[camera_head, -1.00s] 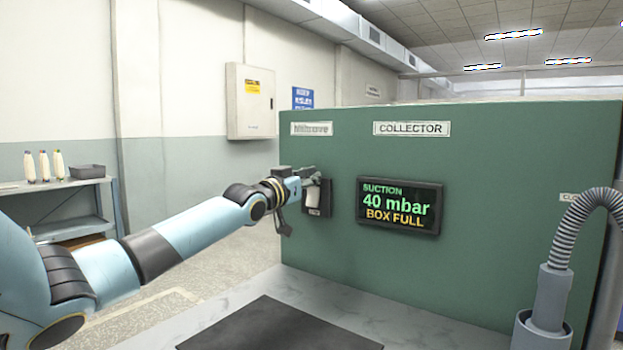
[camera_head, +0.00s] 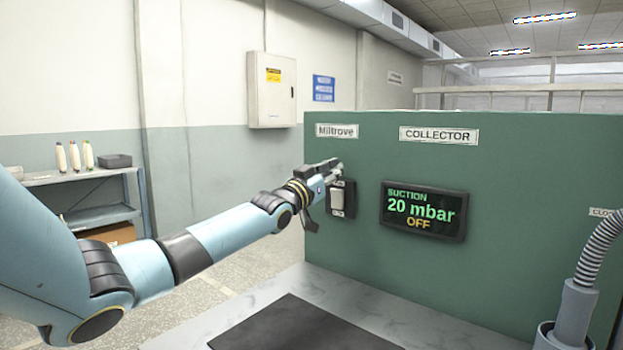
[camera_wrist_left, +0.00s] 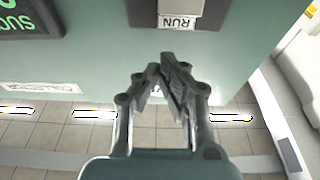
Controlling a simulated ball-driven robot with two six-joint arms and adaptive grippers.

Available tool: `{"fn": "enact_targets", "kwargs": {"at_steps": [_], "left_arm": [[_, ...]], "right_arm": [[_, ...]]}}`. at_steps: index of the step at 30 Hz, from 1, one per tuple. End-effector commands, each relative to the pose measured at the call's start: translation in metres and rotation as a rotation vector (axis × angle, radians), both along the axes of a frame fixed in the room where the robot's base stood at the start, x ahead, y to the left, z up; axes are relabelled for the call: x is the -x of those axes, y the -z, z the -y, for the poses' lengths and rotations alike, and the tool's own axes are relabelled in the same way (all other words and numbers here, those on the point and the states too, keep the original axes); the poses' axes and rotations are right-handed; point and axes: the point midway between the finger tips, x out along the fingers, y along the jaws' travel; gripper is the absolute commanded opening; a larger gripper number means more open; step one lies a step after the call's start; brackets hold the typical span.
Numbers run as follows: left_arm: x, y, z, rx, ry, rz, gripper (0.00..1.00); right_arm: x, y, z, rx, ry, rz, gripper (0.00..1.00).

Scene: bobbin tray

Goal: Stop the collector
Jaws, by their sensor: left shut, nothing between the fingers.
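The green collector panel (camera_head: 340,255) carries a COLLECTOR label (camera_head: 438,135) and a dark display (camera_head: 424,211) reading "SUCTION 20 mbar OFF". Left of the display is a dark switch box with a pale rocker (camera_head: 338,199). My right gripper is not in view.
A grey ribbed hose (camera_head: 598,248) stands at the right. A dark mat (camera_head: 300,325) lies on the pale worktop (camera_head: 390,300) before the panel.

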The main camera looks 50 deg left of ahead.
Motion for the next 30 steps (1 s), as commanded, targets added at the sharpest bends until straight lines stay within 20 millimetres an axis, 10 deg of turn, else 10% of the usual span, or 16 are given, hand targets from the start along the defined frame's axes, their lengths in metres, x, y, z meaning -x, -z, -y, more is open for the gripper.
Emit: {"fn": "enact_targets", "kwargs": {"at_steps": [13,30], "left_arm": [[0.083,0.026,0.01,-0.002,0.001,-0.002,0.0],[0.094,0.031,0.011,0.0,0.0,0.001,0.0]], "right_arm": [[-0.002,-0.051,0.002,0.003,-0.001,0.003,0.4],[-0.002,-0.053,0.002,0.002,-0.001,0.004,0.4]]}}
